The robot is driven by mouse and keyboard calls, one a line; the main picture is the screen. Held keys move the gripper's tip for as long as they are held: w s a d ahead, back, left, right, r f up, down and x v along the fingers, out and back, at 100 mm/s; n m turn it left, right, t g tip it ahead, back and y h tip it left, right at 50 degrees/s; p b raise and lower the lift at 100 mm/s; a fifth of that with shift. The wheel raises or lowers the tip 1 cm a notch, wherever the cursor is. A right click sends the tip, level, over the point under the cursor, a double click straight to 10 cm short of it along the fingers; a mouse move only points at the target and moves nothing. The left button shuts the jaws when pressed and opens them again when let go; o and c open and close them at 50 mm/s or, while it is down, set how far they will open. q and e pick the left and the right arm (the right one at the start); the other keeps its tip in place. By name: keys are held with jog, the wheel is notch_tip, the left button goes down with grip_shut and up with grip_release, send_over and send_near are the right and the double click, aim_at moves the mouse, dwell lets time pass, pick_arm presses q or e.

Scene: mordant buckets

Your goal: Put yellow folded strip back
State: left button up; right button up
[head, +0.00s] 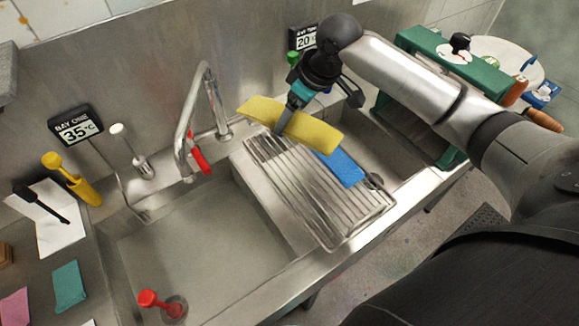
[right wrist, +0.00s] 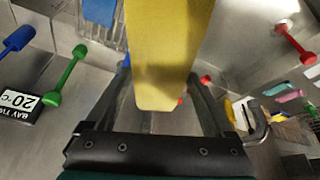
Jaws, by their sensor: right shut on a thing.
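The yellow folded strip (head: 312,130) is held in my right gripper (head: 284,120), above the back end of the ridged metal drain rack (head: 310,193) between the two basins. In the right wrist view the yellow strip (right wrist: 168,45) runs between the fingers and hides much of what lies beyond. A blue strip (head: 342,168) lies at the right side of the rack, and the yellow strip's right end appears just over its upper end. I cannot tell whether the yellow strip touches the rack. My left gripper is not in view.
The left basin (head: 205,245) has a red-handled plug (head: 160,303). A tap (head: 192,120) with a red lever stands left of the rack. Temperature displays (head: 76,127) stand along the back. A green device (head: 430,50) stands beyond the right basin. Coloured swatches (head: 69,285) lie at the left.

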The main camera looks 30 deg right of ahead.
jog(key=b, duration=0.1)
send_over(287, 172)
jog(key=s, duration=0.1)
jog(key=f, duration=1.4)
jog(key=shift+s+d+f, duration=0.15)
jog(key=shift+d+f, duration=0.15)
jog(key=shift+f+b, duration=0.35)
jog(key=shift+f, duration=1.85)
jog(key=shift+f, duration=0.15)
jog(key=o, duration=1.2)
jog(key=shift+r, duration=0.35)
jog(key=p+v, duration=0.2)
jog(key=v, duration=0.9)
jog(key=shift+s+d+r, duration=0.15)
jog(key=shift+r, duration=0.15)
